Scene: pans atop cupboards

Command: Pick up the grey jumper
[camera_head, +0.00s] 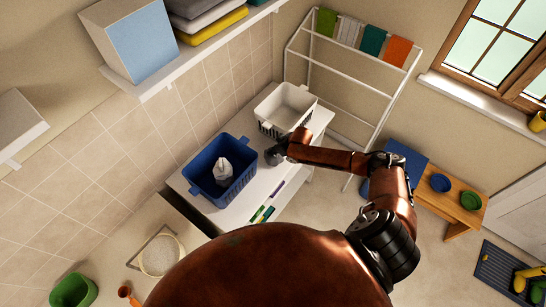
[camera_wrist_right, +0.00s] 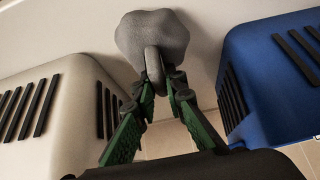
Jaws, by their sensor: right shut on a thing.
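The grey jumper (camera_head: 273,156) is a small bundled grey lump at the white table, between the blue basket and the white basket. In the right wrist view the jumper (camera_wrist_right: 150,38) is a rounded grey bundle with a fold standing up between my fingertips. My right gripper (camera_head: 283,151) reaches in from the right, and its green-padded fingers (camera_wrist_right: 160,75) are shut on that fold. I cannot tell whether the jumper still rests on the table. My left gripper is in neither view.
The blue basket (camera_head: 200,182) holds a white cloth (camera_head: 223,171). The white basket (camera_head: 262,118) stands behind it; both flank my gripper closely. Several coloured strips (camera_head: 264,212) lie on the white table (camera_head: 292,187). A drying rack (camera_head: 349,88) stands behind, and a shelf (camera_head: 205,52) hangs above.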

